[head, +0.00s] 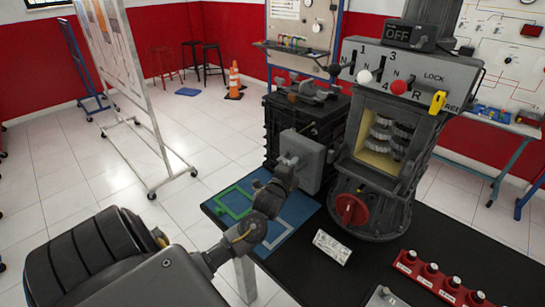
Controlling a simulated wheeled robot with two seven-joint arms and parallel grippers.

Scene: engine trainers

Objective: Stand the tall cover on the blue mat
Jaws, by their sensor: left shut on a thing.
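The tall cover appears to be the grey box-like part (310,158) in the middle of the head view. My left gripper (286,164) is shut on its near left side and holds it in front of a black crate, above the far side of the mat. The blue mat (266,246) lies on the left end of the black table, with a green outline (233,208) at left and a pale outline at right. My left wrist hides part of the mat, and I cannot tell the gap below the cover. My right gripper is not in view.
The black crate (288,118) stands behind the cover. A white label card (332,247) and several red-based pieces (430,274) are on the black table (470,240).

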